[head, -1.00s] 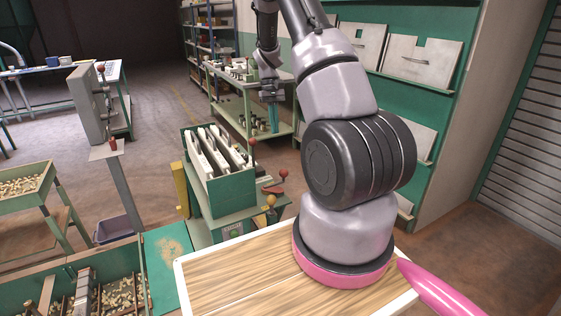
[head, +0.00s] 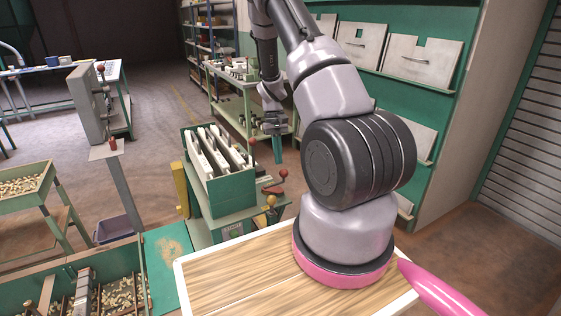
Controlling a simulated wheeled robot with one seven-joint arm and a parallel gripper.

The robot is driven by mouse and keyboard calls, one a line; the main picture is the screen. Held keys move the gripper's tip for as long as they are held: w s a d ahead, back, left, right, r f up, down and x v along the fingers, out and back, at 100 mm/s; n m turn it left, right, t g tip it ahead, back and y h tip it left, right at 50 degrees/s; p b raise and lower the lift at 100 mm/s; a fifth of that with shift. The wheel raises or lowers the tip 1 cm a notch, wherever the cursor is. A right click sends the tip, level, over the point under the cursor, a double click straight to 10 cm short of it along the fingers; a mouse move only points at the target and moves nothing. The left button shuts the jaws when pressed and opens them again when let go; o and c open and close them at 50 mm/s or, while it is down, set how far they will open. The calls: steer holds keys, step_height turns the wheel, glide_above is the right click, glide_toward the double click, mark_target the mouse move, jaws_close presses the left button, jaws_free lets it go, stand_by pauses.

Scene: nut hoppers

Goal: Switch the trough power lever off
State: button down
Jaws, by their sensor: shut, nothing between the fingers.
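The green trough machine (head: 228,196) stands in the middle of the head view, with upright white plates in its top bin. At its right side are a red-knobbed lever (head: 282,174), a yellow-knobbed lever (head: 271,201) and another red knob (head: 251,141) higher up. I cannot tell which is the power lever, or read the small label below them. My gripper (head: 278,152) hangs with its teal fingers pointing down, shut and empty. In the picture it is just above the lower red knob; they look apart.
A grey box (head: 86,105) with a red knob stands on a post at left. Nut bins (head: 112,290) are at lower left. A green bench (head: 228,108) with small parts stands behind my gripper. A white-rimmed wooden top (head: 225,285) is in front.

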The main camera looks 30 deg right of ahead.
steer(key=shift+s+a+f, duration=0.1)
steer(key=shift+s+a, duration=0.1)
steer(key=shift+s, duration=1.25)
